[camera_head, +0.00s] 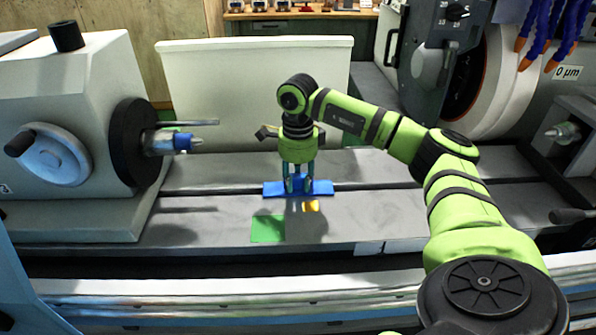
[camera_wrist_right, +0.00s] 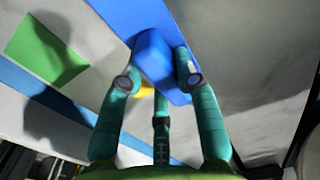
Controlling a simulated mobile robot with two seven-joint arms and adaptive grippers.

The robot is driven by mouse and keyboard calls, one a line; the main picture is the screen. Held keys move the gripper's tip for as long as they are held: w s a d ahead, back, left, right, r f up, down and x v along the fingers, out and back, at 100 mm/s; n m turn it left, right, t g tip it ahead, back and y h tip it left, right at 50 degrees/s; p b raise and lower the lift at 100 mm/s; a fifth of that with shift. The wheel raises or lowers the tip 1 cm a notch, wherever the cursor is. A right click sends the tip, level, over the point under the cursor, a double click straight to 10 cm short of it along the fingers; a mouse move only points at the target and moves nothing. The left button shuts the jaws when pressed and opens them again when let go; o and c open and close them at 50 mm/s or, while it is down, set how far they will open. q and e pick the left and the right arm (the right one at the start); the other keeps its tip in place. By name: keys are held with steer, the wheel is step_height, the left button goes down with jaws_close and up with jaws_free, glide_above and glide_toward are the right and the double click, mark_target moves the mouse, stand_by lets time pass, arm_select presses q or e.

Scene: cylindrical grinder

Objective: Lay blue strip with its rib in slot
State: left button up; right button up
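The blue strip (camera_head: 322,188) is level over the dark slot (camera_head: 400,184) that runs left to right along the grey machine bed. I cannot tell whether it rests on the bed or hangs just above it. Its rib is hidden underneath. My right gripper (camera_head: 298,184) points down at the strip's middle. In the right wrist view, the strip (camera_wrist_right: 125,15) has a raised blue block (camera_wrist_right: 153,52), and the fingers (camera_wrist_right: 157,65) close on both sides of this block. My left gripper is in neither view.
The grinding wheel housing (camera_head: 490,85) stands right. A pale panel (camera_head: 240,85) rises behind.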

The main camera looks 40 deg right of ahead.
mark_target(298, 177)
steer(key=o, duration=0.5)
steer(key=shift+c, duration=0.2)
steer(key=shift+r, duration=0.1)
step_height(298, 177, up, 12)
stand_by(0.6)
